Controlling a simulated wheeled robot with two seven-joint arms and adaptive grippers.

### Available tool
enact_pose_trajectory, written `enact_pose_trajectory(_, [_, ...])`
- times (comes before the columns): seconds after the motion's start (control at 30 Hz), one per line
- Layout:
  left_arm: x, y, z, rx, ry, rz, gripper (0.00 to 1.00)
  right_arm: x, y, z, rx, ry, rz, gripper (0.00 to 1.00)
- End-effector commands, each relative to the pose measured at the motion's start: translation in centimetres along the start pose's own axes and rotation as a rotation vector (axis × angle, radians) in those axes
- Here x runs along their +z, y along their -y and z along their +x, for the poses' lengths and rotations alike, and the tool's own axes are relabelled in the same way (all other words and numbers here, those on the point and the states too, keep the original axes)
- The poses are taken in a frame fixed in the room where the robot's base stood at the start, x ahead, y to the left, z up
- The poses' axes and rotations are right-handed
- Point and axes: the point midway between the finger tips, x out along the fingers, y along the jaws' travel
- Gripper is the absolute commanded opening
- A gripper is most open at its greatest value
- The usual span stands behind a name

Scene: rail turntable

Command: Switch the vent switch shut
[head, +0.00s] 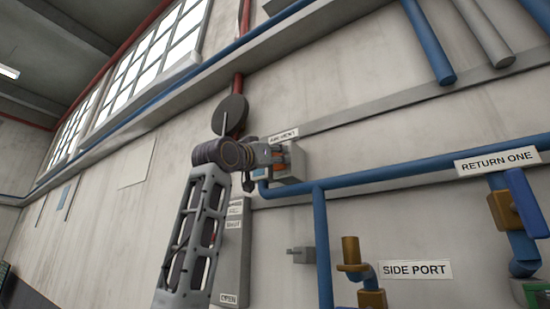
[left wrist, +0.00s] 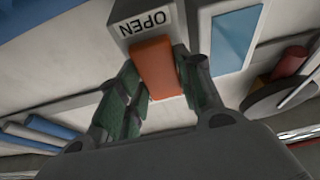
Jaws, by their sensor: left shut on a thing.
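The vent switch is a grey box (head: 293,162) on the wall, under a sign (head: 283,136) that reads as a vent label. My left gripper (head: 270,157) is at the front of this box, and its wrist hides part of it. In the left wrist view, the orange switch handle (left wrist: 155,68) sits between the two fingers of my left gripper (left wrist: 160,75), which is shut on it. An OPEN label (left wrist: 144,23), upside down in that view, is on the grey housing beside the handle. My right gripper is not in view.
A blue pipe (head: 400,169) runs along the wall beside the switch. A dark round disc (head: 230,115) is just above my left wrist. A grey panel (head: 232,260) is below it.

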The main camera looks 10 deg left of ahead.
Motion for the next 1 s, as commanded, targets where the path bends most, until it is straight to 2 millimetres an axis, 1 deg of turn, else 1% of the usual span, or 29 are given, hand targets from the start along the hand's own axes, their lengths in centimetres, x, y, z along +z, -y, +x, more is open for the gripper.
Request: enact_pose_trajectory(1.0, [-1.09,0.07,0.29,-0.002,0.309,0.002,0.12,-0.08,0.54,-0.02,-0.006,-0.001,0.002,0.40])
